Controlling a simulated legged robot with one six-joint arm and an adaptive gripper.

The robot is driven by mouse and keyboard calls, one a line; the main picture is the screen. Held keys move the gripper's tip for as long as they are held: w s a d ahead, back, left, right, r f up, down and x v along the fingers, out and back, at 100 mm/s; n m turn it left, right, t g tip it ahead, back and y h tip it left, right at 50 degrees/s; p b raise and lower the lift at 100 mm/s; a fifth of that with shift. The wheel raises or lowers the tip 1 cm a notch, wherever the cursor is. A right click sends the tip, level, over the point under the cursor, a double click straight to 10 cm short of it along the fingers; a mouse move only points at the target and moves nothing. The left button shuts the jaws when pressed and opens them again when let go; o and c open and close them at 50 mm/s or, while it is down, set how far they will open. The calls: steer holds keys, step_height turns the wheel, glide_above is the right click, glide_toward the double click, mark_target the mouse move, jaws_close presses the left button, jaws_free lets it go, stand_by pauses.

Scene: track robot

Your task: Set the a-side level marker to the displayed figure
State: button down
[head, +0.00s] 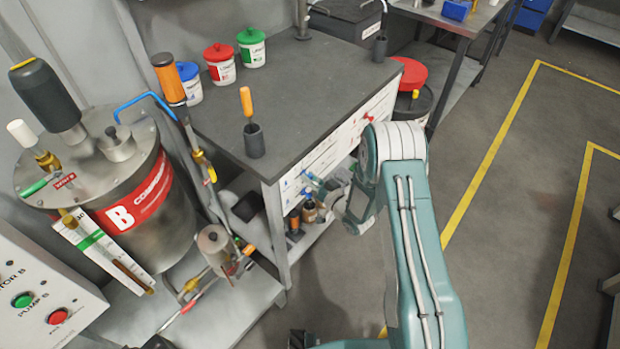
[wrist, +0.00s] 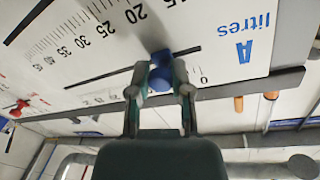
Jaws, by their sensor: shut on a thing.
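The a-side level marker is a blue knob (wrist: 160,72) on a slot in a white panel (wrist: 225,30), which appears upside down in the wrist view. The panel carries a printed scale and a blue "A litres" label (wrist: 255,38). My gripper (wrist: 160,82) is shut on the blue knob, one finger on each side. The fingers hide part of the scale beside the knob, so its exact reading cannot be told. In the head view my gripper (head: 322,192) is at the near end of the bench's front panel (head: 325,155), small and partly hidden. No target figure is readable.
A red knob (wrist: 18,106) sits further along the panel; it also shows in the head view (head: 369,117). The dark bench top (head: 310,85) above holds tubs and an orange-handled tool (head: 246,103). A steel tank marked B (head: 165,235) stands at left. Open floor lies right.

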steer(key=w+d, duration=0.2)
steer(key=w, duration=0.1)
steer(key=w+d, duration=0.2)
steer(key=w, duration=0.1)
steer(key=w+d, duration=0.3)
steer(key=c, duration=0.5)
jaws_free()
steer(key=shift+c, duration=0.2)
glide_toward(326, 151)
steer(key=v, duration=0.5)
steer(key=shift+s, duration=0.1)
